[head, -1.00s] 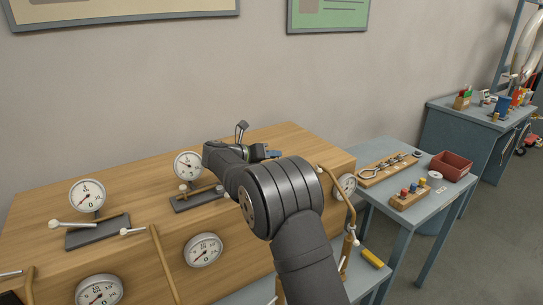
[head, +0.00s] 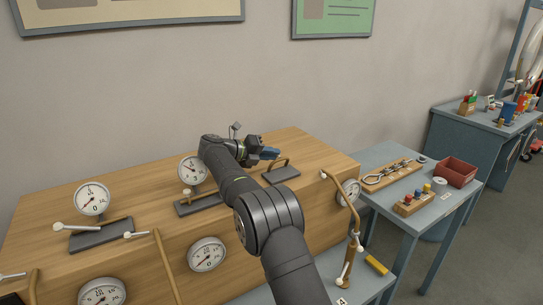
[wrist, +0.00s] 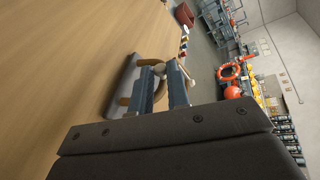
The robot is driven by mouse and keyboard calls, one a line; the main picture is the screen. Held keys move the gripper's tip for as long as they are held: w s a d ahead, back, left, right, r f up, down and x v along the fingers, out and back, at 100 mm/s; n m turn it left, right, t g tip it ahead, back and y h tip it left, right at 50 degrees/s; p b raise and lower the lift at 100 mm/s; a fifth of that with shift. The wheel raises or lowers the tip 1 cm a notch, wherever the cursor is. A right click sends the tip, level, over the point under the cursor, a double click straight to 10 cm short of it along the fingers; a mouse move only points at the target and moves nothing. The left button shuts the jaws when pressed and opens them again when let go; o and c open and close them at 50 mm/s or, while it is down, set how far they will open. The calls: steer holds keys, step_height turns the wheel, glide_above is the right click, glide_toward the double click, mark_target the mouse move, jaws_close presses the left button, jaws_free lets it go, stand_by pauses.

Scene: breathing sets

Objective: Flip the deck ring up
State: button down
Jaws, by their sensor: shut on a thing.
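The deck ring (head: 280,162) is a tan, brass-like loop on a dark plate (head: 284,175) at the right end of the wooden bench top. Part of it shows raised above the plate. My gripper (head: 272,154) is at the ring, just above and left of the plate. In the wrist view my two blue-grey fingers (wrist: 161,86) are closed on the deck ring, with a tan part of it (wrist: 152,62) showing at their tips. The plate (wrist: 120,82) lies beside the fingers. The fingers hide part of the ring, so its exact angle is unclear.
A pressure gauge (head: 193,170) on another dark plate stands left of my gripper, near my arm. A bent brass pipe (head: 342,195) runs down the bench's right end. A blue side table (head: 447,207) holds a red bin (head: 455,170). The bench's back right is clear.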

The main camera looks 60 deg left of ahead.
stand_by(0.4)
steer(key=c, duration=1.4)
jaws_free()
steer(key=shift+o, duration=0.2)
steer(key=v, duration=0.7)
steer(key=shift+s, duration=0.25)
steer(key=shift+a+r, duration=0.1)
